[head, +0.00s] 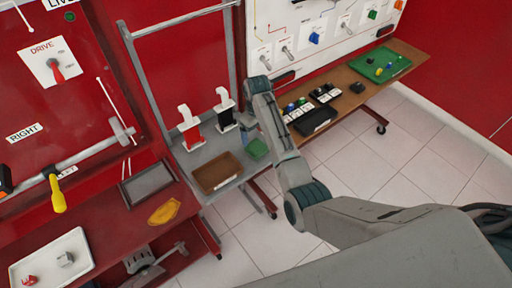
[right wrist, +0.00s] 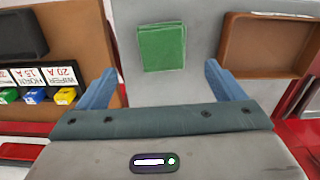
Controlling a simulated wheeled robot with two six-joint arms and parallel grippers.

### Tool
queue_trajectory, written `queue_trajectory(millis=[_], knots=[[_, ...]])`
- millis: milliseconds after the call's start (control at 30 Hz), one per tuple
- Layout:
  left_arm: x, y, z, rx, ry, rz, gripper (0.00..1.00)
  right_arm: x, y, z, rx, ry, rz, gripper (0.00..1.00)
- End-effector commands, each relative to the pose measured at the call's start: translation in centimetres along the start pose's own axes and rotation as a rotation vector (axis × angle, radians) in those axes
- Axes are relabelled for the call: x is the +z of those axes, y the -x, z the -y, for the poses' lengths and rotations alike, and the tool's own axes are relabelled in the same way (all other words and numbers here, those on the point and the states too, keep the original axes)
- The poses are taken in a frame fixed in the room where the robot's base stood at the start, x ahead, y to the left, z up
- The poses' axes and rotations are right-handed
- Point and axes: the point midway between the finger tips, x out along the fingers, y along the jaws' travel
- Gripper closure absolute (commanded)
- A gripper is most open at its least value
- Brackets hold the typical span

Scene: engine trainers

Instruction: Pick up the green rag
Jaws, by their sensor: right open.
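The green rag (head: 257,148) lies folded flat on the right part of the grey bench shelf (head: 212,150). In the right wrist view the green rag (right wrist: 162,47) is a near-square patch on the grey surface, ahead of and between my blue fingers. My right gripper (head: 249,134) is just beside the rag in the head view, open and empty. In the right wrist view the gripper (right wrist: 158,78) has its fingers wide apart, and the rag is beyond the tips. I cannot tell the exact height above the shelf. My left gripper is not in view.
A brown tray (head: 217,187) sits left of the rag and also shows in the right wrist view (right wrist: 236,58). A wooden table (head: 345,103) with fuse blocks is on the right. A grey post (head: 142,80) rises at the shelf's left.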

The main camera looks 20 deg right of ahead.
Motion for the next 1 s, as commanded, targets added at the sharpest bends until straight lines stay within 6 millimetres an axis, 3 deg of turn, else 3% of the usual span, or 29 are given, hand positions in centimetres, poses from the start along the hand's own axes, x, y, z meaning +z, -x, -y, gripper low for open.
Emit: queue_trajectory(millis=[267, 500, 800, 833, 1000], knots=[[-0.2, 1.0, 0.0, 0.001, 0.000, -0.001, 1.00, 0.1, -2.3, 0.2, -0.001, 0.000, 0.003, 0.11], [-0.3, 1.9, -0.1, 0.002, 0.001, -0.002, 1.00, 0.1, -5.8, 0.4, -0.001, -0.001, 0.002, 0.11], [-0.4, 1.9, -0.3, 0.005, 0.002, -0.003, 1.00, 0.1, -6.6, 0.4, 0.000, -0.001, -0.001, 0.11], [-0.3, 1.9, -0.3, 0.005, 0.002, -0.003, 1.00, 0.1, -6.6, 0.4, 0.000, -0.001, -0.001, 0.13], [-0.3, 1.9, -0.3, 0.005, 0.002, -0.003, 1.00, 0.1, -6.6, 0.4, 0.000, -0.001, -0.001, 0.46]])
